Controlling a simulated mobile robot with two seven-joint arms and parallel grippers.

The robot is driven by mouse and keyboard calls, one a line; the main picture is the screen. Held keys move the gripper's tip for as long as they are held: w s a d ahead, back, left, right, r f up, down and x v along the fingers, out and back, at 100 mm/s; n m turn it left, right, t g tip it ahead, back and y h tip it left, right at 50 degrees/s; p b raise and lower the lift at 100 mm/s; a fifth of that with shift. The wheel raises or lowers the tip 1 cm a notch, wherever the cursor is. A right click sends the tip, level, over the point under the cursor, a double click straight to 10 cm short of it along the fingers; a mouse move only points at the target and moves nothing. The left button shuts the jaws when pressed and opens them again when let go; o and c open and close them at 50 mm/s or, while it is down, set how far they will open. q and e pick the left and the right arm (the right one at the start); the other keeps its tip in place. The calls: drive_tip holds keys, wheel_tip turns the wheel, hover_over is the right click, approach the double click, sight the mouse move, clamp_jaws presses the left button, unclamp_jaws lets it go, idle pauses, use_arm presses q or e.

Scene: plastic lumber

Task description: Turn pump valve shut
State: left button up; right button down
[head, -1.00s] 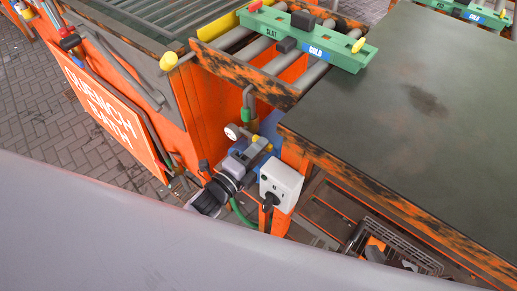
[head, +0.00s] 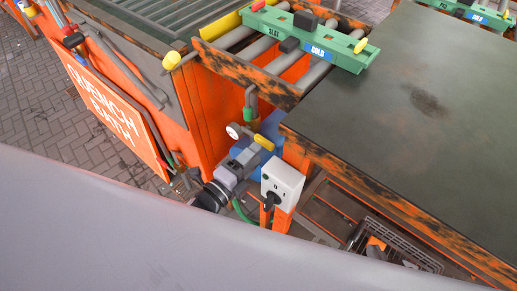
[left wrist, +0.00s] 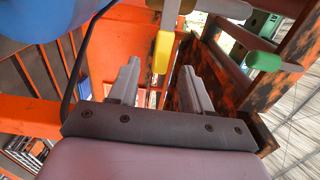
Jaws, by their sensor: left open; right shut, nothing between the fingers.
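The pump valve's yellow handle (head: 264,142) is beside a round gauge, low between the orange quench bath and the table. In the left wrist view the yellow handle (left wrist: 163,52) hangs between the two grey fingertips, and no contact is visible. My left gripper (head: 246,157) reaches up to it from below in the head view; the left wrist view shows this gripper (left wrist: 160,68) open and empty. My own large grey arm covers the bottom of the head view and hides part of the wrist. My right gripper is not in view.
A white switch box (head: 283,180) with a black knob stands just right of the gripper. A green-ended lever (left wrist: 264,62) is right of the fingers. The orange bath wall (head: 214,85) and the dark tabletop (head: 400,100) leave a narrow gap. A wire basket (head: 395,245) lies below.

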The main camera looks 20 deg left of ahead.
use_arm(q)
drive_tip(key=shift+v, duration=1.9)
use_arm(e)
drive_tip(key=shift+r, duration=0.15)
drive_tip(key=shift+s, duration=0.1)
